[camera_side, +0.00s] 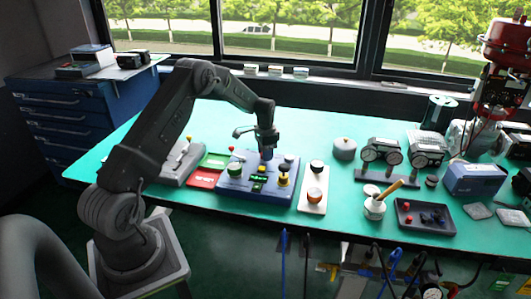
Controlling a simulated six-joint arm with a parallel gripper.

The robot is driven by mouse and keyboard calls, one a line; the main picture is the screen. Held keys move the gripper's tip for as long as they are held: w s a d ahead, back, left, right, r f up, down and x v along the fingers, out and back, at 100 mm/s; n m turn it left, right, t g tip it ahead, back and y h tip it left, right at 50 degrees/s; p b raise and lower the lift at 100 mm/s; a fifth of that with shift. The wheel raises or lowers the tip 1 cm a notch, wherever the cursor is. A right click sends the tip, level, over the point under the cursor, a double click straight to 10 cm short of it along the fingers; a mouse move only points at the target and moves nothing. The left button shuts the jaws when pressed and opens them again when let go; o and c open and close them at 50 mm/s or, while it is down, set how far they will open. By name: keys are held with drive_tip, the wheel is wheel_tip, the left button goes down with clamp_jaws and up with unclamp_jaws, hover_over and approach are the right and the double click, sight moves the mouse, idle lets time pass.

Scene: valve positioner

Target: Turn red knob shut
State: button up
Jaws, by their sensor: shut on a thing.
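My gripper (266,153) points straight down over the back of a blue control box (231,188) on the green table. Its jaws are shut on a knob there; the fingers hide it, so I cannot tell its colour. A small lit display (260,178) shows in the middle. No clearly red knob is visible on the box.
A white plate (313,200) with a black knob and an orange-red knob stands right of the box. Red and green trays (204,178) lie to its left. A mortar with pestle (374,209), gauges and a dark tray (425,218) stand further right. The front left tabletop is clear.

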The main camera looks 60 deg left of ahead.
drive_tip(key=o, duration=0.9)
wheel_tip(320, 180, up, 14)
drive_tip(key=shift+f, duration=0.1)
